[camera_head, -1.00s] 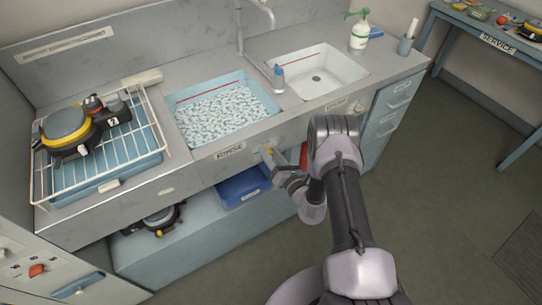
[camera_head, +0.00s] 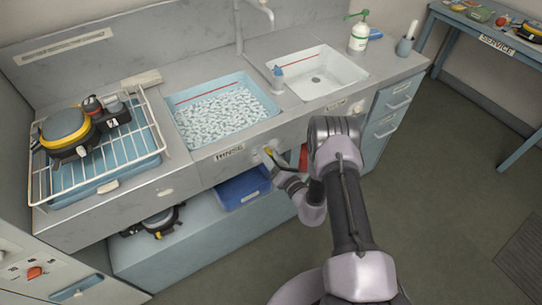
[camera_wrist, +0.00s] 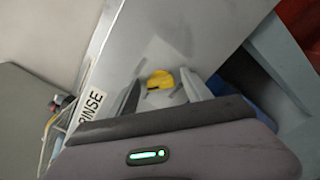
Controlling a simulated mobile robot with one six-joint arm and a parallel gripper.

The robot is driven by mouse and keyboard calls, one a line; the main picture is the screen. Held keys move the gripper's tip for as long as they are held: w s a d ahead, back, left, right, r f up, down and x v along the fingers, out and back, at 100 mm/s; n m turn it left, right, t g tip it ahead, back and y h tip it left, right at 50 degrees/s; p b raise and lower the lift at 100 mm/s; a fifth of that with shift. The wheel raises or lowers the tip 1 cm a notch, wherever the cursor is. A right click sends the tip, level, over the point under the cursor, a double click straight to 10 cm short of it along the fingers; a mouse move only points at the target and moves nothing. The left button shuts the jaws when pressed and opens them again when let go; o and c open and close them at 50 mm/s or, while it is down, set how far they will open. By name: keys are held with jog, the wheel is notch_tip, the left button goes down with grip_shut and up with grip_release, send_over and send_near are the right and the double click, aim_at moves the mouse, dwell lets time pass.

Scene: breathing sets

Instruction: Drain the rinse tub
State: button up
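The rinse tub (camera_head: 252,115) is a light blue basin at the middle of the counter, with a red line on its inner wall and white-flecked water in it. Below its front rim are a RINSE label (camera_head: 229,154) and a yellow valve handle (camera_wrist: 160,79) on the counter's front panel. My gripper (camera_head: 273,158) is at this handle. In the wrist view, its two fingers (camera_wrist: 160,88) stand apart on either side of the yellow handle, with a small gap on the left. Firm contact cannot be made out. The label shows steeply tilted in the wrist view (camera_wrist: 92,105).
A white sink (camera_head: 330,88) with a drain hole is right of the tub. A blue bin (camera_head: 240,190) stands on the shelf below the handle. A pump bottle (camera_head: 359,37) stands at the back right.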

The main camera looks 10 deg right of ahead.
jog(key=shift+s, duration=0.1)
jog(key=p+v, duration=0.3)
jog(key=v, duration=1.4)
jog(key=shift+p, duration=0.4)
